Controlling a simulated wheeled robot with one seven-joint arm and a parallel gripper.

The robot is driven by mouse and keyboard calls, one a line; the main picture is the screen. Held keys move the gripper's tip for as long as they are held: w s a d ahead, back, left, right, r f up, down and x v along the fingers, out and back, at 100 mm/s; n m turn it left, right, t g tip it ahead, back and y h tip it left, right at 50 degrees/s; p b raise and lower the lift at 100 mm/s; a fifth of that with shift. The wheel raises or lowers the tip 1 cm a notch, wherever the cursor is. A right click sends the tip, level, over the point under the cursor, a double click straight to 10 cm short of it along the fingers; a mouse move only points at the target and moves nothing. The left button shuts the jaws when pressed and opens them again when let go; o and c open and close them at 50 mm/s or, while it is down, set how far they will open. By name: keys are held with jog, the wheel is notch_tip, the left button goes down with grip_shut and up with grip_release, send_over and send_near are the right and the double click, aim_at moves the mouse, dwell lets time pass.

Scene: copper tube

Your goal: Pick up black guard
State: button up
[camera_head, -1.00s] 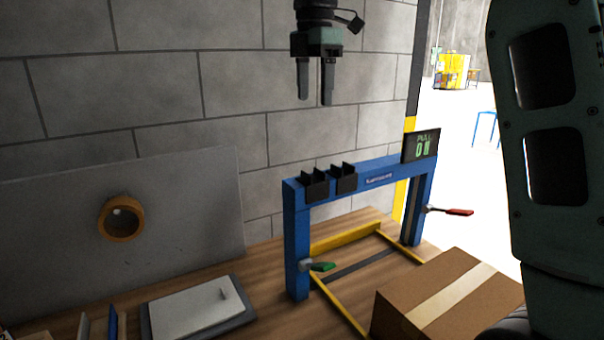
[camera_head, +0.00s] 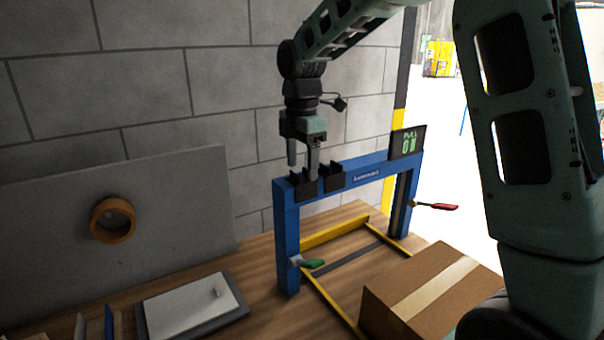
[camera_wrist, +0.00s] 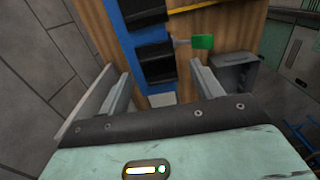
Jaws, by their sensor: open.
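Two black guards stand on top of the blue frame's crossbar (camera_head: 368,172): a left one (camera_head: 304,190) and a right one (camera_head: 334,179). My gripper (camera_head: 302,171) is open, pointing down just above the left guard, with its right fingertip overlapping the guard in the picture. In the wrist view the fingers (camera_wrist: 160,76) stand apart on either side of the nearer guard (camera_wrist: 157,62), with nothing gripped. The other guard (camera_wrist: 145,12) is at the top edge. Exact contact cannot be told.
The frame carries a green-handled clamp (camera_head: 313,263), a red-handled clamp (camera_head: 438,206) and a dark sign (camera_head: 407,143). A cardboard box (camera_head: 410,305) sits in front right. A grey board with a tape roll (camera_head: 113,220) leans against the block wall behind.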

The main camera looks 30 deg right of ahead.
jog(key=shift+f, duration=0.6)
jog(key=c, duration=1.1)
jog(key=shift+o, duration=0.2)
jog(key=shift+r, duration=0.1)
